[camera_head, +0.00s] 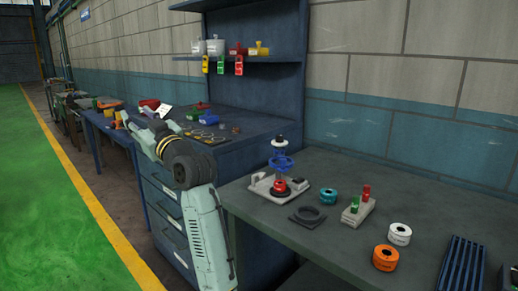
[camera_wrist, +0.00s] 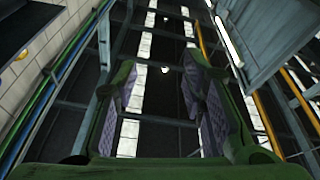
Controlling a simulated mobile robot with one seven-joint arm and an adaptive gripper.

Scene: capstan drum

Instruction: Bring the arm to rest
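My arm (camera_head: 208,235) rises from the bottom of the head view, bends at a dark joint and reaches left past the front of the blue drawer cabinet. Its far end is small in that view, and its fingers are hard to make out there. In the wrist view my gripper (camera_wrist: 160,78) shows two green fingers with purple pads, spread wide apart with nothing between them. The wrist view looks up at roof beams and bright skylight strips, so the gripper points upward.
A grey table (camera_head: 262,212) on the right holds a blue capstan drum (camera_head: 282,162) on a light base, an orange ring (camera_head: 385,258), a white ring (camera_head: 399,234) and a teal ring (camera_head: 328,195). A blue cabinet (camera_head: 168,205) stands close beside my arm. Green floor (camera_head: 50,210) lies open at left.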

